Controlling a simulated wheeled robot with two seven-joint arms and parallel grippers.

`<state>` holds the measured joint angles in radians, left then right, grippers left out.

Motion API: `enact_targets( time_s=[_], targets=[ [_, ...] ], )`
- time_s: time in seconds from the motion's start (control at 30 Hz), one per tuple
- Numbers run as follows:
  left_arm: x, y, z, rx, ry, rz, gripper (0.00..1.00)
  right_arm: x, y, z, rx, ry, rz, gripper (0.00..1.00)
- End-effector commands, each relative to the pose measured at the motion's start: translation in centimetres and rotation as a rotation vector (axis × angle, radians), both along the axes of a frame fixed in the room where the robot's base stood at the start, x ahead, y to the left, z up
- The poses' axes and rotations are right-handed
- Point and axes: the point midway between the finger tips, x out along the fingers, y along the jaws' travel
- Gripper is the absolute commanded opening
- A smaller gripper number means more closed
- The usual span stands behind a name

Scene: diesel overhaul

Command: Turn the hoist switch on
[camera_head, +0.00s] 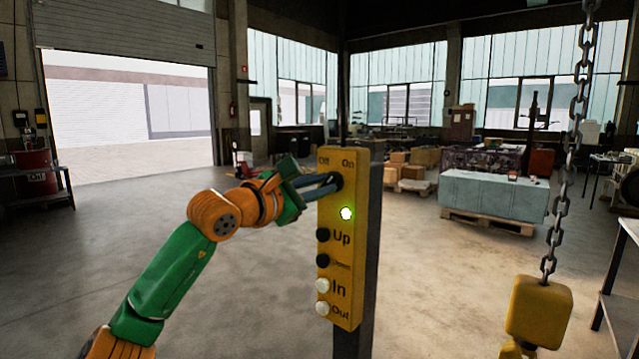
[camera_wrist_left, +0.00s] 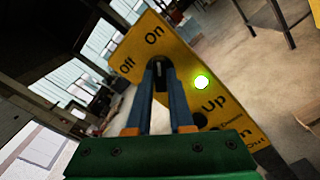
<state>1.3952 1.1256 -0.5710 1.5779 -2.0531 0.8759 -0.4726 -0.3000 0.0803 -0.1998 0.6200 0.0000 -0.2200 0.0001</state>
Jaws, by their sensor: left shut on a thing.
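The yellow control panel (camera_head: 349,262) stands upright on a dark post in the middle of the head view. Its top is labelled Off and On, and a lamp (camera_head: 347,213) below glows green. My left gripper (camera_head: 336,182) reaches in from the left, its fingers at the switch under these labels. In the left wrist view the blue fingers (camera_wrist_left: 160,68) are shut on the hoist switch (camera_wrist_left: 158,69), a dark piece mostly hidden between them. The panel also shows there (camera_wrist_left: 187,52), tilted, with the green lamp (camera_wrist_left: 202,82) lit. My right gripper is not in view.
Up, Down, In and Out buttons run down the panel below the lamp. A chain (camera_head: 570,140) with a yellow hoist block (camera_head: 539,311) hangs at the right. A grey-blue crate (camera_head: 492,198) sits on a pallet behind.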

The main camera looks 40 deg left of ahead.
Motion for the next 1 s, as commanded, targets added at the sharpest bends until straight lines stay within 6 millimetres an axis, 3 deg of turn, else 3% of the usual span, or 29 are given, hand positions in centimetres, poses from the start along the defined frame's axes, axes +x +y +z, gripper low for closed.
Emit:
enact_targets(
  time_s=[0.7, 0.73, 0.8, 1.0],
  targets=[
    [-0.07, 0.06, 0.25, 0.064, -0.012, 0.002, 0.00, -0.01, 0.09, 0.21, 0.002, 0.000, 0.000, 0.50],
    [-0.07, 0.06, 0.25, 0.064, -0.012, 0.002, 0.28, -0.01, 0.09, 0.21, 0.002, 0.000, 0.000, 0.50],
    [-0.06, 0.06, 0.22, 0.064, -0.011, 0.002, 0.47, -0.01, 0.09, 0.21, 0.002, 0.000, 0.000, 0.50],
    [-0.03, 0.03, 0.12, 0.064, -0.009, 0.001, 0.50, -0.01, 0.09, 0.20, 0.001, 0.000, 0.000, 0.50]
  ],
)
